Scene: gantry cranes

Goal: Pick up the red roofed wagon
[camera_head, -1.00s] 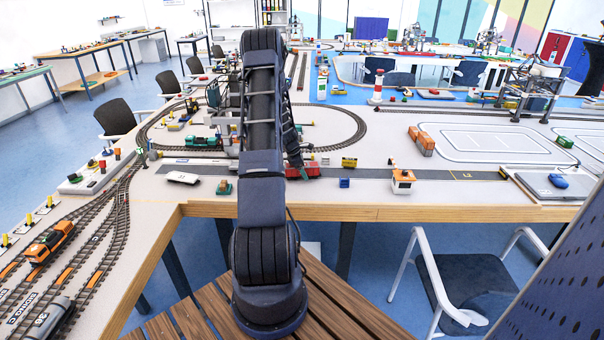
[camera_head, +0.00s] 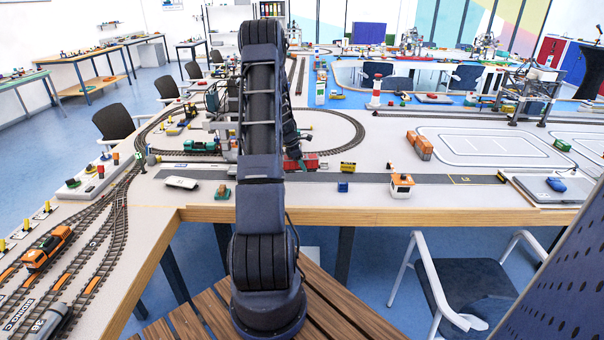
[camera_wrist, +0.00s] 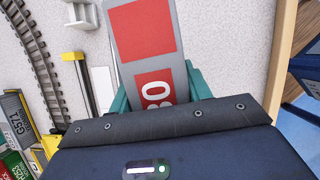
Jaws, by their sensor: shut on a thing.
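The red roofed wagon (camera_wrist: 140,32) shows in the wrist view as a long grey-edged body with red panels and white figures that are partly cut off. The teal fingers of my gripper (camera_wrist: 158,88) are on its two sides, shut on it near its lower end. The wagon's far end runs past the top of the wrist view. In the head view the wagon (camera_head: 309,161) shows red beside my arm, seemingly a little above the table. My arm hides its left part and most of the gripper there.
In the head view a yellow wagon (camera_head: 348,168), a blue block (camera_head: 343,187) and an orange-white cabin (camera_head: 402,187) stand right of the wagon. A green wagon (camera_head: 201,146) is at left. The wrist view shows curved track (camera_wrist: 38,60) and a yellow-topped post (camera_wrist: 80,80).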

